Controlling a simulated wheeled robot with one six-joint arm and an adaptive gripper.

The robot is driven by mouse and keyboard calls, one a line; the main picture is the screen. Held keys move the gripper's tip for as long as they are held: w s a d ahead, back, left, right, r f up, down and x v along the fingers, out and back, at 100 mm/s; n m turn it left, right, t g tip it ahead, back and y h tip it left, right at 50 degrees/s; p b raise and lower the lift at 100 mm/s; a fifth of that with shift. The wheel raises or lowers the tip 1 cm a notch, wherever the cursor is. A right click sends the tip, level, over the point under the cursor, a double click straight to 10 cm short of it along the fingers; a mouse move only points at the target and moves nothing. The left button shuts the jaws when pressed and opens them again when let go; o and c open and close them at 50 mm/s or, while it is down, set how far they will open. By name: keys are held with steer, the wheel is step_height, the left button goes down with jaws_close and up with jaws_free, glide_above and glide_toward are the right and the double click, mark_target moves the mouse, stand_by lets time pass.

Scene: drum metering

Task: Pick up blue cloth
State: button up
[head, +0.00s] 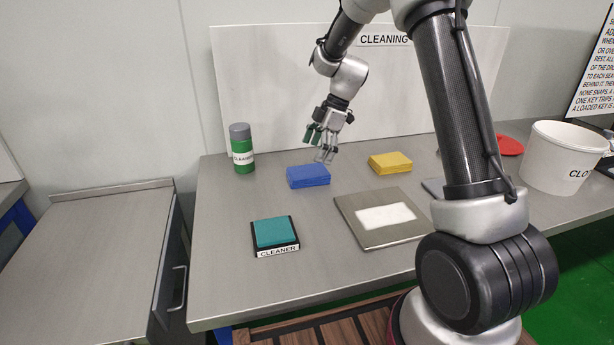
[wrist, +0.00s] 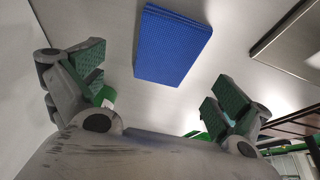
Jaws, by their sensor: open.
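The blue cloth (head: 308,176) is a folded, flat stack on the grey table in the head view, left of the yellow cloth. In the wrist view the blue cloth (wrist: 172,45) lies flat, beyond and between my fingers. My gripper (head: 318,146) is open and empty, above the table and close behind the blue cloth, apart from it. In the wrist view my gripper (wrist: 155,95) shows two widely spread fingers with green pads.
A yellow cloth (head: 390,163) lies to the right. A green bottle (head: 242,150) stands at the back left. A teal pad on a black "CLEANER" tray (head: 277,252) and a metal plate with a white patch (head: 372,241) are in front. A white bucket (head: 563,158) stands right.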

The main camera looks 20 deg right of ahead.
mark_target(308, 171)
steer(key=x, duration=0.5)
steer(key=shift+s+a+f, duration=0.2)
steer(key=shift+s+f, duration=0.15)
steer(key=c, duration=1)
